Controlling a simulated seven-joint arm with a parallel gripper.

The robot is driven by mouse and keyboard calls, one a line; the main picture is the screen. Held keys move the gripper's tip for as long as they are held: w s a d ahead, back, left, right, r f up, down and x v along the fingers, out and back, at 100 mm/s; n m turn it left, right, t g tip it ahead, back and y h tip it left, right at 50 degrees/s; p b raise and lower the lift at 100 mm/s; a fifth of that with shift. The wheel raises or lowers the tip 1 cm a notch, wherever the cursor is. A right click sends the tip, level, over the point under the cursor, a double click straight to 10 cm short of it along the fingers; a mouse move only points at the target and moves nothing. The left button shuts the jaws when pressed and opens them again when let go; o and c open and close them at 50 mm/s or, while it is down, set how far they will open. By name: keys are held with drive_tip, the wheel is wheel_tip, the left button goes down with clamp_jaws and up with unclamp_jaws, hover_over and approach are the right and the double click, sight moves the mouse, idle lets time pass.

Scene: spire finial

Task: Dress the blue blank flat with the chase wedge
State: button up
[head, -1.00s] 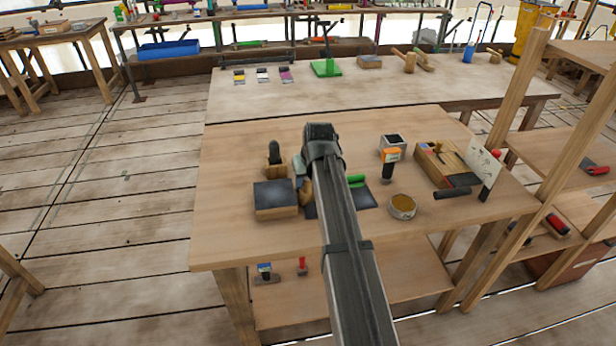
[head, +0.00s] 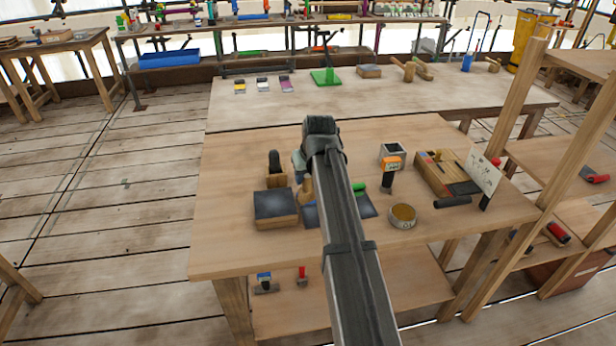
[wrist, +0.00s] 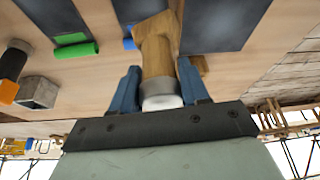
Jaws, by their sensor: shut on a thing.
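My gripper (wrist: 160,90) has its blue fingers closed around the handle of a wooden tool with a pale metal ferrule, which I take to be the chase wedge (wrist: 155,42). Its wider wooden head points away from my palm. The wedge shows partly beside my arm in the head view (head: 306,192). A bit of the blue blank (wrist: 129,43) shows beside the wedge's head in the wrist view; the rest is hidden. A dark sheet (head: 311,215) lies by the wedge, partly behind my arm. I cannot tell whether the wedge touches it.
A dark-topped wooden block (head: 275,207) stands left of the wedge. A sheet with a green roll (head: 358,188) lies to the right. A round tin (head: 403,215), an orange-marked tool (head: 390,168), a grey square cup (head: 393,152) and a wooden tray (head: 432,176) stand further right.

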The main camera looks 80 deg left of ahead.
sight(308, 186)
drive_tip(key=shift+f, duration=0.1)
drive_tip(key=shift+f, duration=2.1)
drive_tip(key=shift+r, duration=0.15)
drive_tip(key=shift+r, duration=2.05)
